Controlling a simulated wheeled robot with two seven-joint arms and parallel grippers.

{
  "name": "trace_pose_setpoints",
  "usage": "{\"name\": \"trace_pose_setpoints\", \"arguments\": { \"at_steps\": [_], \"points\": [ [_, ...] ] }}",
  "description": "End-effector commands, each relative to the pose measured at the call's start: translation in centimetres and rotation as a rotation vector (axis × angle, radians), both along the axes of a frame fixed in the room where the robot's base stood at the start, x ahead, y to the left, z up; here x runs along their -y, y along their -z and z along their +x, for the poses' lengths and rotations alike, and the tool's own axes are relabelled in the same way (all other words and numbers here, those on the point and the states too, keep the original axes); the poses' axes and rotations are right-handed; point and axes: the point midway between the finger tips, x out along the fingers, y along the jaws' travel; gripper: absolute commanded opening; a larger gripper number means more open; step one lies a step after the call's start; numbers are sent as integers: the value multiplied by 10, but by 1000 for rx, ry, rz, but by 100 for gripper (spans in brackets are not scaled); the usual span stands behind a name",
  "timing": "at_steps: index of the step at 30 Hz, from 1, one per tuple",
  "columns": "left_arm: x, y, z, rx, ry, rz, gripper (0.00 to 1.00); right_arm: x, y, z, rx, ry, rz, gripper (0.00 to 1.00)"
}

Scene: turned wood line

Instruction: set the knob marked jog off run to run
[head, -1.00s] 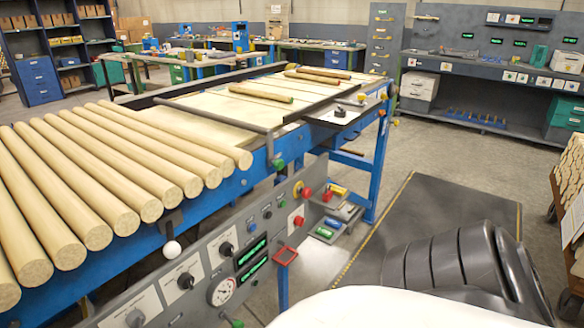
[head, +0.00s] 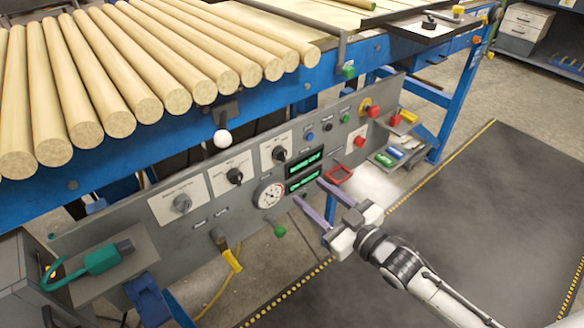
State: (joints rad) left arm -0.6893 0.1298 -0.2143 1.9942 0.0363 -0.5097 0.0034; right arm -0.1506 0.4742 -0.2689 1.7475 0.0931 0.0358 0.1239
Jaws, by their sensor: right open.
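The grey control panel (head: 225,200) runs along the front of the blue line. It carries three dark or grey rotary knobs on white label plates: a grey left knob (head: 182,203), a black middle knob (head: 235,176) and a black right knob (head: 279,153). The lettering is too small to tell which one is marked jog off run, and the pointer settings are unclear. My right gripper (head: 307,190) is open and empty, its two purple-grey fingers apart in front of the panel, just right of the gauge and below the green displays. My left gripper is out of view.
A white ball lever (head: 222,138) sticks out above the panel. Turned wood rods (head: 100,80) lie on the line. The dark floor mat (head: 480,210) is clear.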

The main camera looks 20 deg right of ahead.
Motion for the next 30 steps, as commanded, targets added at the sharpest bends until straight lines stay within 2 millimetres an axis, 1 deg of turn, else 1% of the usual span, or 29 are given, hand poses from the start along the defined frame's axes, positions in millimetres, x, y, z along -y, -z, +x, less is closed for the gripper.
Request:
{"name": "trace_pose_setpoints", "arguments": {
  "at_steps": [1,3,5,8,15,18,21,24,30],
  "points": [
    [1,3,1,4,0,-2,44,4,-9,10,40,-9,-7,46],
    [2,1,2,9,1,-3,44,6,-19,18,72,-17,-8,46],
    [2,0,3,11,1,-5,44,5,-23,24,83,-19,-7,46],
    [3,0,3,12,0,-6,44,1,-25,37,85,-20,-6,46],
    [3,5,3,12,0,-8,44,-15,-23,79,82,-18,-6,46],
    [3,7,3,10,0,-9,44,-20,-24,94,82,-18,-7,46],
    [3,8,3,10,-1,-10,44,-24,-23,105,80,-18,-7,46],
    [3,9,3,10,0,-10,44,-27,-23,111,79,-18,-7,46],
    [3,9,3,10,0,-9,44,-28,-23,114,79,-18,-7,46]
  ]
}}
